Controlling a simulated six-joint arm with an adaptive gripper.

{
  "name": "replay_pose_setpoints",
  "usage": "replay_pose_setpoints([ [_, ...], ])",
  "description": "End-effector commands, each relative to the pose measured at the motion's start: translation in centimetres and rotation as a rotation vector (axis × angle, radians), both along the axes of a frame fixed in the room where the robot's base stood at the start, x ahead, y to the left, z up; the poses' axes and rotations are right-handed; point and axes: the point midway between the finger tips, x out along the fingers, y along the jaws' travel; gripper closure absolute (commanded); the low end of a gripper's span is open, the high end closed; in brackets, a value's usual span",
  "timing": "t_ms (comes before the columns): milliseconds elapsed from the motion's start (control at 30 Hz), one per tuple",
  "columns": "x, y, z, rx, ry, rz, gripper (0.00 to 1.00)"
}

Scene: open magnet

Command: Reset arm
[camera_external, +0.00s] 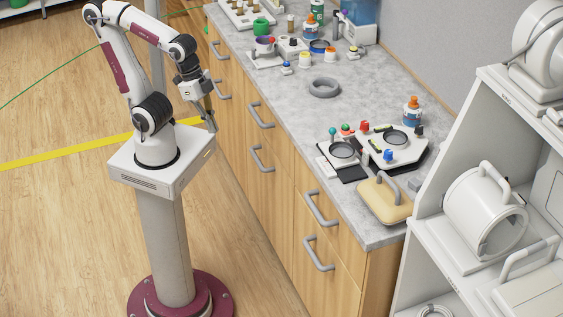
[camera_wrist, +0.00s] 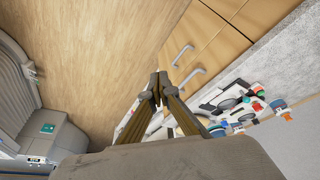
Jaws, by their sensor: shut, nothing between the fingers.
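My gripper (camera_external: 211,122) hangs in the air at the left side of the counter, beside the wooden drawer fronts, pointing down. In the wrist view my gripper (camera_wrist: 159,88) shows its two fingers brought together at the tips, with nothing between them. My white and maroon arm is bent above its base, with the elbow raised. The gripper touches nothing that I can see.
A grey counter (camera_external: 290,112) with wooden drawers and a protruding handle (camera_external: 258,116) stands right of my gripper. It bears a grey ring (camera_external: 324,88), a beige handled block (camera_external: 384,200) and several small parts. White shelving (camera_external: 440,215) stands at right. The wooden floor (camera_external: 60,220) at left is clear.

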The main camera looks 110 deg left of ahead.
Motion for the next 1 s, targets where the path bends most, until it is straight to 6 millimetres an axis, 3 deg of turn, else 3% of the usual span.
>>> replay_pose_setpoints([
  [400, -1.5, 1.1, 2.8, -0.005, -0.147, 0.046, 1.00],
  [1000, -1.5, 1.3, 3.0, -0.004, -0.155, 0.054, 1.00],
])
